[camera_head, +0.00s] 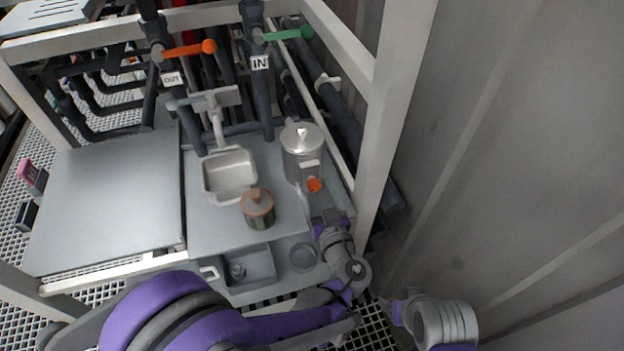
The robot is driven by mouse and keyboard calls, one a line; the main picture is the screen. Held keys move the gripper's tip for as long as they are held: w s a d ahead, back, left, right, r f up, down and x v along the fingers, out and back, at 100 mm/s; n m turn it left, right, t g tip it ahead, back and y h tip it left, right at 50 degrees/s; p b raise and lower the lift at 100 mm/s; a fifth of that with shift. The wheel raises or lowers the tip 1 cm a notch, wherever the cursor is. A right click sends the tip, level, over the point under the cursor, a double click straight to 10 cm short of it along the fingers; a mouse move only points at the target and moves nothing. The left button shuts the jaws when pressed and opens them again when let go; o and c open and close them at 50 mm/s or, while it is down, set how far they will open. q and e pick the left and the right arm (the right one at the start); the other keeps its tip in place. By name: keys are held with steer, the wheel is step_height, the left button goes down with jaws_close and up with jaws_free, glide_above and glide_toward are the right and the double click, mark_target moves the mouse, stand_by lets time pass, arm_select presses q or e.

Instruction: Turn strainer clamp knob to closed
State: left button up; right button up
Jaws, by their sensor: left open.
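The strainer appears to be the grey metal canister (302,158) with a domed lid, standing upright at the right of the grey worktop. An orange knob (313,185) sits low on its front side and is probably the clamp knob. Its turn position is too small to read. My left gripper (326,217) is open, just below the knob in the picture and apparently apart from it. My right gripper (398,308) is at the lower right, away from the strainer. Its jaws are too unclear to read.
A white basin (230,175) and a dark jar with a brown lid (257,207) stand left of the strainer. Pipes carry an orange handle (190,49) and a green handle (289,33) behind. A white frame post (385,120) bounds the right side.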

arm_select(q)
steer(key=shift+s+r, duration=0.1)
steer(key=shift+s, duration=0.1)
steer(key=shift+c, duration=0.4)
jaws_close()
steer(key=shift+m, duration=0.4)
steer(key=m, duration=0.4)
steer(key=shift+m, duration=0.3)
steer(key=m, duration=0.6)
steer(key=shift+a+b, duration=0.1)
steer(key=shift+b, duration=0.2)
steer(key=m, duration=0.6)
steer(key=shift+r+m, duration=0.15)
steer(key=shift+m, duration=0.25)
steer(key=m, duration=0.5)
steer(key=shift+r+m+b, duration=0.1)
steer(key=shift+m+b, duration=0.2)
